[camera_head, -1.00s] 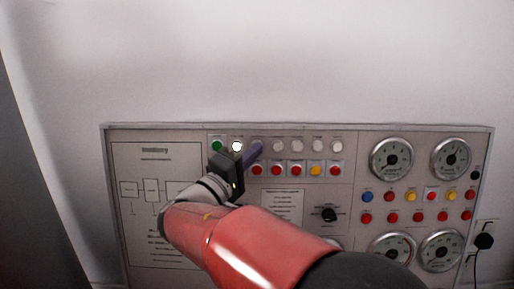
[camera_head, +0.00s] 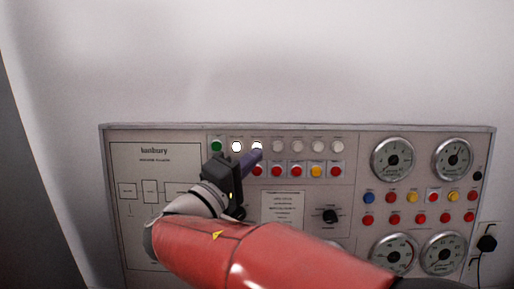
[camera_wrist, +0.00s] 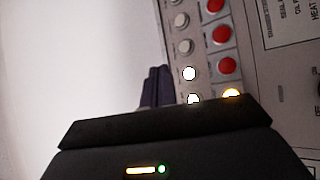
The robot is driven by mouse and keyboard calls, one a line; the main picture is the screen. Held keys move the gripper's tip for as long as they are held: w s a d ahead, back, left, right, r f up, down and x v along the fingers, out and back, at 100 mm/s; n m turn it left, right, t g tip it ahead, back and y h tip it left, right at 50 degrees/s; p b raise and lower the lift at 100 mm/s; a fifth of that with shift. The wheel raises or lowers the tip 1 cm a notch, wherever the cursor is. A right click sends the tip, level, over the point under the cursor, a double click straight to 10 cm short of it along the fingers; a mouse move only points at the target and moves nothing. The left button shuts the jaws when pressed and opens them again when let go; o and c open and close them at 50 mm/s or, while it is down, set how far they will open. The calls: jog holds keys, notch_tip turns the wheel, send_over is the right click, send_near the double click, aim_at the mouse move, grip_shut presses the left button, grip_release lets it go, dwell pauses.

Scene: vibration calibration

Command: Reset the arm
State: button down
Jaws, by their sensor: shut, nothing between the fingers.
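My gripper (camera_head: 254,155) is shut and empty, its purple fingers pointing at the upper button row of the control panel (camera_head: 300,129). The fingertips are just below the second lit white button (camera_head: 257,146); I cannot tell whether they touch the panel. Another lit white button (camera_head: 237,146) is to its left, beside a green button (camera_head: 217,146). In the wrist view the shut fingers (camera_wrist: 158,86) stand beside two lit white buttons (camera_wrist: 189,73). My arm crosses the lower middle of the panel and hides part of it.
Unlit white buttons (camera_head: 298,146) continue to the right, above a row of red and yellow buttons (camera_head: 296,171). A black knob (camera_head: 330,215), round gauges (camera_head: 392,159) and more coloured buttons lie right. A plug (camera_head: 487,242) is at far right. The wall above is bare.

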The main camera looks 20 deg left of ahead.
jog(key=d+f+m+g+p, duration=0.1)
jog(key=d+f+g, duration=0.15)
jog(key=d, duration=0.55)
jog(key=d+f+m+g+h+p, duration=0.1)
jog(key=d+m+g+p, duration=0.1)
jog(key=d+g, duration=0.35)
jog(key=d+f+m+g+p, duration=0.1)
jog(key=d+g, duration=0.1)
jog(key=d, duration=0.8)
jog(key=s+d+f+m+g+y+p, duration=0.3)
jog(key=s+d+f+g+y, duration=0.2)
jog(key=s+d, duration=0.45)
jog(key=s+a+m+t+y+p, duration=0.1)
jog(key=s+a+m+y+p, duration=0.1)
jog(key=s, duration=0.6)
jog(key=a+m+y, duration=0.1)
jog(key=m+y, duration=0.1)
jog(key=shift+s+f+y+p, duration=0.3)
jog(key=shift+s+f, duration=0.05)
jog(key=shift+f, duration=0.05)
